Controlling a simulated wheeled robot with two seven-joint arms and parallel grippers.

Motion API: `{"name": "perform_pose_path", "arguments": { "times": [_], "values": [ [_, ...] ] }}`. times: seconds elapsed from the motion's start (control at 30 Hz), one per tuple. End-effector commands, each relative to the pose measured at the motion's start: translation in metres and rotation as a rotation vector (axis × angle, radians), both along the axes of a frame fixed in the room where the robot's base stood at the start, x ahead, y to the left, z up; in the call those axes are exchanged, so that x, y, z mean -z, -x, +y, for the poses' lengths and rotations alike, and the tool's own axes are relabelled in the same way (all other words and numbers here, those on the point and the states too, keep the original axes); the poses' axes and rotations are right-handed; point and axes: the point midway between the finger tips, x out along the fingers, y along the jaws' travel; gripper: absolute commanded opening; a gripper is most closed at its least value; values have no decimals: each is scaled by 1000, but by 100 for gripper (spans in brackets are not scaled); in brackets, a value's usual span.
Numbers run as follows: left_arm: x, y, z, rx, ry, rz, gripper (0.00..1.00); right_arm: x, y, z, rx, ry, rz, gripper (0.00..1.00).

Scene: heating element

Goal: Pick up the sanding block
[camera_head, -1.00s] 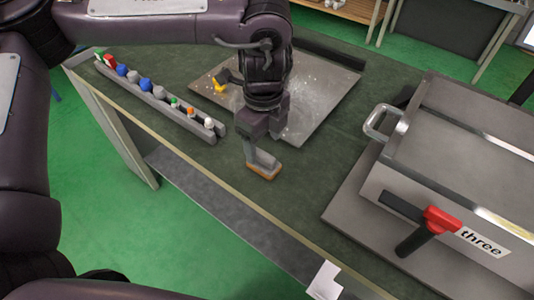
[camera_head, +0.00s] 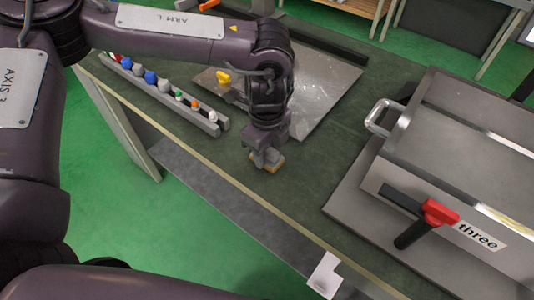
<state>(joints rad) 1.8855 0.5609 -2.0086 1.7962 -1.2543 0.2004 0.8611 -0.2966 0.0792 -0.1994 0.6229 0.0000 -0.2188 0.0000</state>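The sanding block (camera_head: 273,168) sits on the dark green bench top near its front edge. A tan-brown lower part of it shows; most of the rest is hidden by my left gripper. My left gripper (camera_head: 267,158) points down right over the block, with its fingers at the block's upper part. I cannot tell whether the fingers are closed on it or just around it. The block looks to be on or very near the bench top. My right gripper is not in view.
A grey rack (camera_head: 170,98) with coloured knobs lies left of the gripper. A metal plate (camera_head: 325,90) with a yellow-handled part (camera_head: 223,77) lies behind it. A large metal box (camera_head: 460,150) with a red-handled lever (camera_head: 438,212) stands right. Bare bench lies between.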

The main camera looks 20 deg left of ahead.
Motion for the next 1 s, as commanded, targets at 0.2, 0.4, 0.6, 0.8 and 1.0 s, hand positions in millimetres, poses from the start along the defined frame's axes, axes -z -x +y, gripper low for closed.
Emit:
{"name": "perform_pose_path", "arguments": {
  "times": [0.2,0.4,0.6,0.8,1.0],
  "values": [
    [0,0,0,0,0,-1,15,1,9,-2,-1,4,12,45],
    [-3,-1,0,0,2,-2,14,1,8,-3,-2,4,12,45],
    [-23,-1,-1,0,3,-4,14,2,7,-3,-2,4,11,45],
    [-70,-2,-1,1,3,-8,14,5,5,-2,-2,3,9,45],
    [-134,-2,0,1,-1,-10,14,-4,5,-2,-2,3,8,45]
  ]
}}
